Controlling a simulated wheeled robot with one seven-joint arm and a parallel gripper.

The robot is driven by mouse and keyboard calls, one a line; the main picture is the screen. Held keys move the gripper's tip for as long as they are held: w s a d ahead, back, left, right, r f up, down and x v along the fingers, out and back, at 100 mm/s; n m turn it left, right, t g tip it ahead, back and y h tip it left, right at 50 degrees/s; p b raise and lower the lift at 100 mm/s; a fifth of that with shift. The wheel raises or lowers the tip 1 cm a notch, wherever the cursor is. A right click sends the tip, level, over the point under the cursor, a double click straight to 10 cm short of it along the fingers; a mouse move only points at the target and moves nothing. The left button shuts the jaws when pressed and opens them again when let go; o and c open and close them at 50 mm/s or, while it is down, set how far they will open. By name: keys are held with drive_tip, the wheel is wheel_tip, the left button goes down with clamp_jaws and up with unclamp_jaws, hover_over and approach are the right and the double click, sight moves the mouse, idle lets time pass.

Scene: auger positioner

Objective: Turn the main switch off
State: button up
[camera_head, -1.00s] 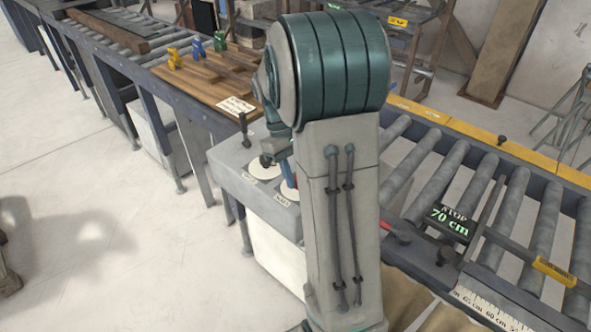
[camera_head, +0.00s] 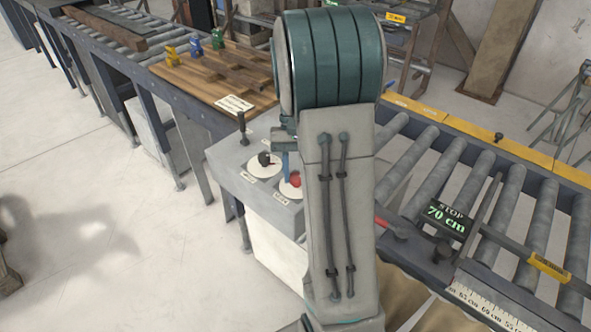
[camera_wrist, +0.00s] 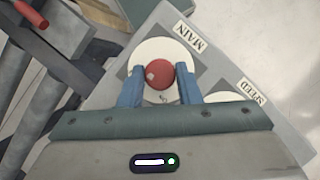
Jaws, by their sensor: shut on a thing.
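The main switch is a red round knob (camera_wrist: 159,75) on a white disc beside a "MAIN" label (camera_wrist: 188,36). In the head view the red knob (camera_head: 296,180) shows on the grey control box (camera_head: 233,153), partly hidden by my arm. My gripper (camera_wrist: 160,82) has one blue finger on each side of the knob and is shut on it. The switch's exact turn angle is hard to read. In the head view, a blue finger shows just above the knob; the rest of the gripper is hidden behind my arm.
A black knob (camera_head: 264,160) on its own white disc sits close by on the box. A black lever (camera_head: 242,127) rises behind it. A wooden board (camera_head: 215,80) with small coloured pieces stands behind.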

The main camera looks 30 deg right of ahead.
idle(0.4)
drive_tip(key=o, duration=0.9)
drive_tip(key=shift+o, duration=0.2)
drive_tip(key=b+v, duration=0.1)
drive_tip(key=v, duration=1.2)
drive_tip(key=shift+r, duration=0.45)
drive_tip(key=s+a+f+n+t+h, duration=0.1)
drive_tip(key=s+a+f+n+t, duration=0.1)
drive_tip(key=s+a, duration=0.5)
drive_tip(key=s+a+f+n+t+h, duration=0.1)
drive_tip(key=s+a+f+n+t, duration=0.2)
drive_tip(key=s+a+t, duration=0.3)
drive_tip(key=s+a+f, duration=0.1)
drive_tip(key=s, duration=0.4)
drive_tip(key=shift+a, duration=0.35)
